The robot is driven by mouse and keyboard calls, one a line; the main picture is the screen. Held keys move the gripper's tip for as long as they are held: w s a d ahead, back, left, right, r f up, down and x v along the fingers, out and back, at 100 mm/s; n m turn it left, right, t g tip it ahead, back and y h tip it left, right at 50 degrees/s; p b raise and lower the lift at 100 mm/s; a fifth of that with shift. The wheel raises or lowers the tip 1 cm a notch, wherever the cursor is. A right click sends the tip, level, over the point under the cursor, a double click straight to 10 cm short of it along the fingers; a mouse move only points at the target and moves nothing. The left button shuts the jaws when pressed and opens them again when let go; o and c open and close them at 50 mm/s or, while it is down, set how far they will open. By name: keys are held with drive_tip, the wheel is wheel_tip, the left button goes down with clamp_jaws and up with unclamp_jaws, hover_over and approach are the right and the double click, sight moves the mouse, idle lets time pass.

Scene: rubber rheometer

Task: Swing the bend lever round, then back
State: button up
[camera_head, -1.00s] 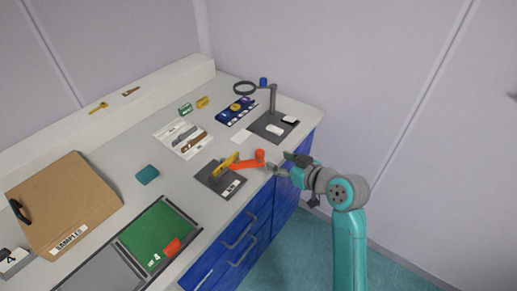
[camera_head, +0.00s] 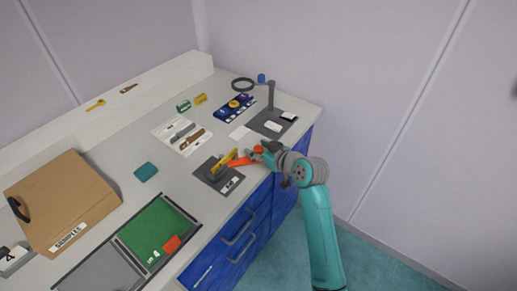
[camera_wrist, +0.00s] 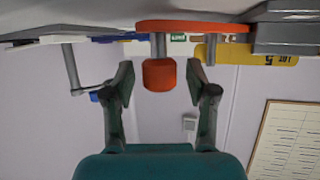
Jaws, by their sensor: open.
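The bend lever is an orange-red arm (camera_head: 244,161) with a knob (camera_head: 258,149) at its right end. It joins a yellow piece (camera_head: 225,159) on a dark grey base plate (camera_head: 217,175) near the bench's front edge. My gripper (camera_head: 262,153) is at the knob end and partly hides it. In the wrist view, the picture is upside down; the orange knob (camera_wrist: 160,75) hangs between my two open fingers (camera_wrist: 160,85), with a gap on both sides. The lever bar (camera_wrist: 190,27) and yellow scale (camera_wrist: 250,54) show beyond them.
A magnifier stand (camera_head: 270,95) rises from a dark mat (camera_head: 264,124) behind my gripper. A sample box (camera_head: 70,195), a teal block (camera_head: 146,172) and a green tray (camera_head: 150,232) lie left. Blue drawers with handles (camera_head: 240,235) are below the bench edge.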

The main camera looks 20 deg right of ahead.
clamp_jaws()
drive_tip(key=shift+w, duration=0.1)
